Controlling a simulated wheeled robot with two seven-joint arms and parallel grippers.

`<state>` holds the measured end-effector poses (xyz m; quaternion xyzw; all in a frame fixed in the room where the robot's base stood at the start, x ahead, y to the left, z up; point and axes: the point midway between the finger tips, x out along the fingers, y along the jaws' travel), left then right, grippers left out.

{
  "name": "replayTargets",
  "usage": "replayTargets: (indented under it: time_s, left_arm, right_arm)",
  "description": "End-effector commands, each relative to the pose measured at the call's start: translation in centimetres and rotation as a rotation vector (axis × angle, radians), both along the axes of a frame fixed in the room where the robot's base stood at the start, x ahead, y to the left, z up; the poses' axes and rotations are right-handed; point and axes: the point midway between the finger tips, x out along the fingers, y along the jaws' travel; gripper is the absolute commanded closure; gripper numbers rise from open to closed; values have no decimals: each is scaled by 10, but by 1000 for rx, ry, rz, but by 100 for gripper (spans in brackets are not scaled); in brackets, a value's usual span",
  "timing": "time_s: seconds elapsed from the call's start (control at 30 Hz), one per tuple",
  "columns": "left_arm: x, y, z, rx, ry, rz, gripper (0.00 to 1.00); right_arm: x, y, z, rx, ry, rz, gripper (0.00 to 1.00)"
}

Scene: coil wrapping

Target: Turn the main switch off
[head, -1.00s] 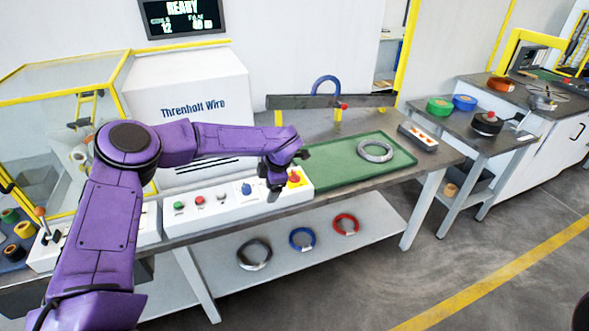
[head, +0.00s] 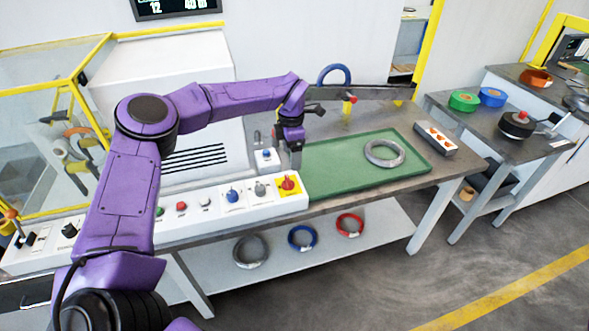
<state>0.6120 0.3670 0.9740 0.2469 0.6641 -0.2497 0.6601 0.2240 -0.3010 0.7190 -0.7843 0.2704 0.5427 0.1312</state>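The main switch is a red rotary knob (head: 288,183) on a yellow plate at the right end of the white control panel (head: 180,221). The knob is in plain view with nothing touching it; its exact turn position is too small to read. My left gripper (head: 295,163) points down just behind and above the knob, close to the green mat's left edge. It seems apart from the knob and empty. Its fingers are seen edge-on, so I cannot tell whether they are open. My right gripper is not in view.
Green, red and white buttons and a blue knob (head: 233,196) line the panel. A grey coil (head: 384,153) lies on the green mat (head: 345,177). Several coils lie on the shelf below.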

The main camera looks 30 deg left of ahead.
Motion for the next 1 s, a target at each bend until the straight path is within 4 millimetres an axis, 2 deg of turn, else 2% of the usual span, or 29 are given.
replayTargets:
  time_s: [0.3,0.4,0.53,0.77,0.93,0.97,1.0]
  left_arm:
    - [-8,10,-67,0,4,17,19]
    - [-6,9,-82,1,2,15,19]
    - [-5,8,-92,1,-1,13,19]
    - [-5,7,-93,1,-1,12,19]
    - [-5,7,-93,1,-1,12,71]
    - [-5,7,-93,1,-1,11,75]
    - [-5,7,-93,1,-1,11,75]
  right_arm:
    - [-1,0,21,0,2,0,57]
    - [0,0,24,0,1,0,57]
    - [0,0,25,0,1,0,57]
    - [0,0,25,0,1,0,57]
    - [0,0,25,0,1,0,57]
    - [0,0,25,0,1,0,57]
    - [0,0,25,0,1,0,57]
